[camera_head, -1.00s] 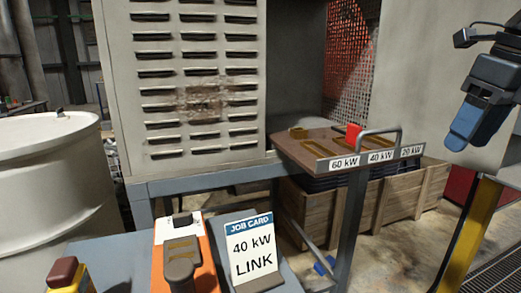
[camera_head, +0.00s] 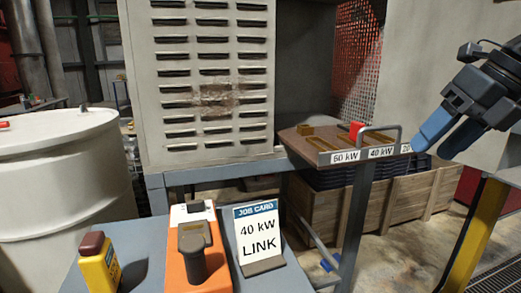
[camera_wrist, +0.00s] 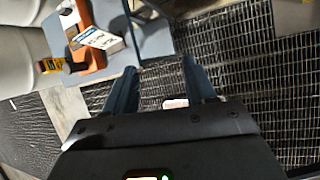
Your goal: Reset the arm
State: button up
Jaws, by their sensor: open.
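My gripper (camera_head: 440,132) is at the right of the head view, raised in front of the right end of the small brown shelf. Its two blue fingers are apart with nothing seen between them. In the wrist view my gripper (camera_wrist: 160,85) points down over dark floor grating, and its fingers are spread. The job card (camera_head: 258,236) reads "40 kW LINK" and stands on the blue-grey bench, well left of my gripper.
An orange device with a dark handle (camera_head: 193,255) and a yellow device (camera_head: 98,265) stand on the bench (camera_head: 150,230). The brown shelf (camera_head: 300,145) carries labelled slots, a red piece (camera_head: 354,129) and a metal rail. A white drum (camera_head: 60,190) is left; a yellow post (camera_head: 472,235) is right.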

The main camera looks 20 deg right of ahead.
jog(key=w+a+f+m+t+y+p, duration=0.1)
jog(key=w+a+f+m+t+y, duration=0.15)
jog(key=w+a+m, duration=0.35)
jog(key=w+a+f+m+t+y, duration=0.15)
jog(key=a+m+t+y, duration=0.25)
jog(key=a, duration=0.4)
jog(key=s+a+f+m+t+h+p, duration=0.1)
jog(key=s+a+f+m+t+h, duration=0.15)
jog(key=f+m, duration=0.35)
jog(key=s+a+f+m+t+h, duration=0.1)
jog(key=a+f+m+t, duration=0.2)
jog(key=m, duration=0.6)
jog(key=s+f+m+g+h, duration=0.1)
jog(key=s+f+m+h, duration=0.25)
jog(key=s+f, duration=0.4)
jog(key=s+f+m+g+h, duration=0.15)
jog(key=s+f+m, duration=0.35)
jog(key=s, duration=0.5)
jog(key=s+d+p, duration=0.1)
jog(key=s+d, duration=0.1)
jog(key=s, duration=0.7)
jog(key=s+d+r+m, duration=0.1)
jog(key=s, duration=0.9)
jog(key=shift+s+d+r+h+p, duration=0.2)
jog(key=shift+s+d+h+p, duration=0.1)
jog(key=shift+d+h+p, duration=0.1)
